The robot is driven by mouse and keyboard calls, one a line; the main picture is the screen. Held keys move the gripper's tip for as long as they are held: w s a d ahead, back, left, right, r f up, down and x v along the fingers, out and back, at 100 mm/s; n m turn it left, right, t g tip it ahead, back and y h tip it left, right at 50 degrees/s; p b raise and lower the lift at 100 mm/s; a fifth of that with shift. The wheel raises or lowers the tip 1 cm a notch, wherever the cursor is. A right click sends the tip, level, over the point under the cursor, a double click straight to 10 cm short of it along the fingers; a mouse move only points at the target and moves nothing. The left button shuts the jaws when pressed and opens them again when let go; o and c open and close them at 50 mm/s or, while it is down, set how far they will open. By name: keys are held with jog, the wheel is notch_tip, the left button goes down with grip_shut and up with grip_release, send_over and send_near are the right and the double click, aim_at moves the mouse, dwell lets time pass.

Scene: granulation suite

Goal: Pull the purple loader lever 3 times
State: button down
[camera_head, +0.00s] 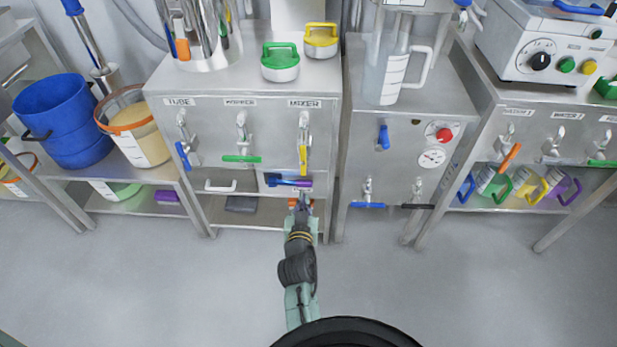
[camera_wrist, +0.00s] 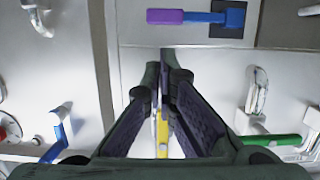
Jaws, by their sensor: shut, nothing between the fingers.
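The purple loader lever (camera_head: 298,183) shows on the lower right front of the cabinet in the head view, lying sideways, with a blue part at its left end. In the wrist view the lever's purple handle (camera_wrist: 178,17) is at the top, with the blue part to its right on a dark plate. My gripper (camera_head: 301,196) is just below the lever in the head view. In the wrist view my gripper (camera_wrist: 165,72) has its fingers together, empty and apart from the purple handle.
A yellow lever (camera_head: 303,155) hangs above the purple one, and a green lever (camera_head: 241,158) is to its left. A white handle (camera_head: 220,186) is left on the same front. A blue lever (camera_head: 367,205) is on the right cabinet. The floor in front is clear.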

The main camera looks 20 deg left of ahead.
aim_at(306, 182)
jog(key=p+x, duration=0.1)
jog(key=x, duration=0.9)
jog(key=shift+w+f, duration=0.15)
dwell(0.4)
jog(key=shift+d, duration=0.1)
